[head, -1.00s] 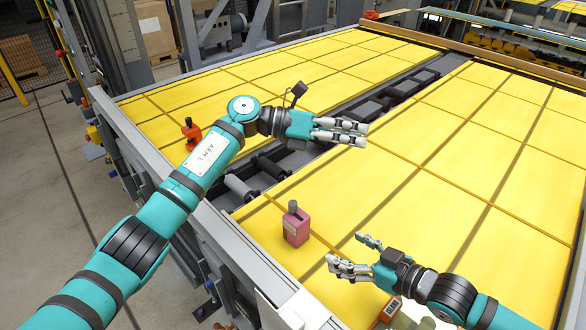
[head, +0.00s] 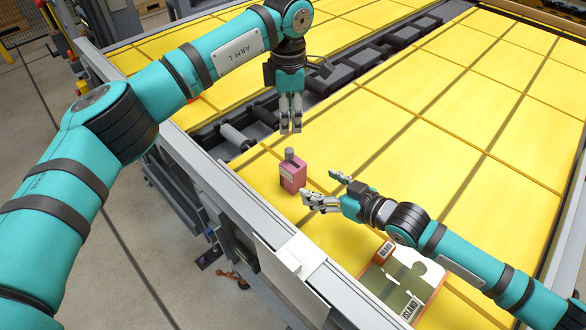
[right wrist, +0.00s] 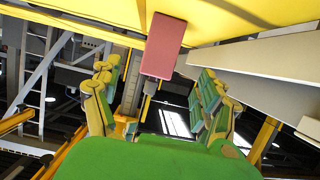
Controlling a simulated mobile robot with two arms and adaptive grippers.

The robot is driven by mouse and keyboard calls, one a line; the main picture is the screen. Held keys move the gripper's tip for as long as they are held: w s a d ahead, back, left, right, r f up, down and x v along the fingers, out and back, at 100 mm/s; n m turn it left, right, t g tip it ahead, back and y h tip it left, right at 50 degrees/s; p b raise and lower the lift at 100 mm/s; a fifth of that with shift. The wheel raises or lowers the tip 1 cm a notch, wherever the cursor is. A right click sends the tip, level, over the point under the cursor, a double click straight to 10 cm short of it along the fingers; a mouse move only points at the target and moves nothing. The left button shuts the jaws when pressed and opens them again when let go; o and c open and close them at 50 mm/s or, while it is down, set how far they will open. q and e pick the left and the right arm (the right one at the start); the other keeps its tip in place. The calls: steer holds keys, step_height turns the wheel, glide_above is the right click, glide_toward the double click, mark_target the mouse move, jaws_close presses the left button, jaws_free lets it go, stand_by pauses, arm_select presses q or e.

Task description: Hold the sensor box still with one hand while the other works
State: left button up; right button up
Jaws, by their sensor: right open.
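The sensor box, as I take it, is a small pink box (head: 292,174) with a grey knob on top, upright on the yellow panels near the front left edge. My left gripper (head: 290,128) points straight down just behind the box, apart from it. Its fingers look close together, but their opening is unclear. My right gripper (head: 322,190) is open, just right of the box, fingers toward it, with nothing between them. In the right wrist view, the box (right wrist: 164,45) shows beyond and between the open fingers (right wrist: 155,100). I cannot tell whether any fingertip touches it.
The yellow panel surface (head: 440,160) is mostly clear to the right. A dark roller channel (head: 330,90) runs behind the box. A grey frame rail (head: 240,205) borders the front left. A printed green and white sheet (head: 400,285) and an orange item (head: 385,250) lie below my right forearm.

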mark_target(301, 177)
steer(key=x, duration=1)
steer(key=shift+w+a, duration=0.25)
steer(key=shift+c, duration=0.3)
steer(key=shift+f, duration=0.1)
steer(key=c, duration=1.3)
arm_select(q)
steer(key=shift+o, duration=0.4)
